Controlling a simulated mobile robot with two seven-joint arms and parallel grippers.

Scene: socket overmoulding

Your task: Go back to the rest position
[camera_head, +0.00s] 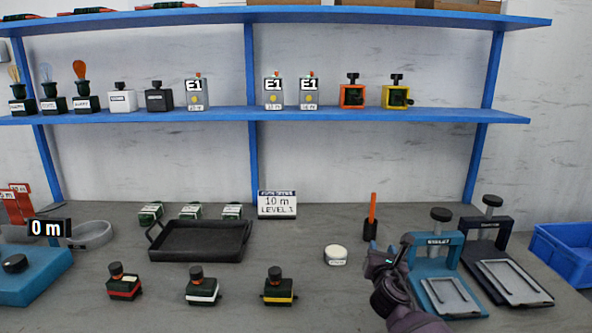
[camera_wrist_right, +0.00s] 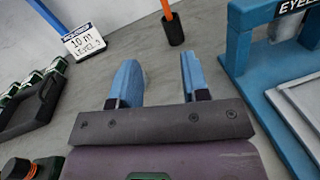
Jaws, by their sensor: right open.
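My right gripper (camera_head: 374,262) is above the table in the head view, just left of the teal press. In the right wrist view, its two blue fingertips (camera_wrist_right: 157,82) stand apart with nothing between them but grey table. The gripper is open and empty. My left gripper does not show in either view.
A teal press (camera_head: 438,268) and a dark press (camera_head: 508,262) stand at the right, beside a blue crate (camera_head: 562,255). A black tray (camera_head: 200,250), a white round item (camera_head: 336,254), an orange-handled tool (camera_head: 371,218) and several dark sockets (camera_head: 202,288) occupy the table.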

